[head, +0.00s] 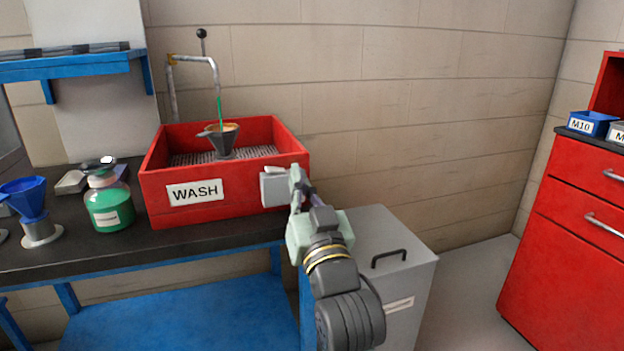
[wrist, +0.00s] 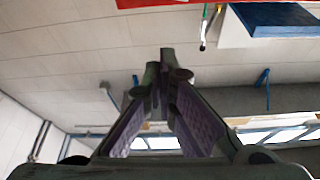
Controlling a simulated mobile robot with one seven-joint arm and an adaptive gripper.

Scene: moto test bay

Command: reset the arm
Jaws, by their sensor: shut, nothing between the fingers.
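My gripper (head: 301,180) is raised in front of the right end of the red wash bin in the head view. Its fingers are together and hold nothing. In the wrist view the gripper (wrist: 163,82) shows its two dark fingers with purple pads meeting at the tips. A pale grey boxy shape (head: 275,187) shows beside the fingertips in the head view; I cannot tell what it belongs to. My arm reaches up from the lower middle of the head view.
The red bin (head: 155,192) marked WASH holds a grey funnel (head: 224,146) under a spout (head: 215,72) with a green stream. A green bottle (head: 108,207) and blue funnel (head: 30,198) stand left on the bench (head: 160,243). A grey cabinet (head: 408,285) and red drawers (head: 570,215) stand right.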

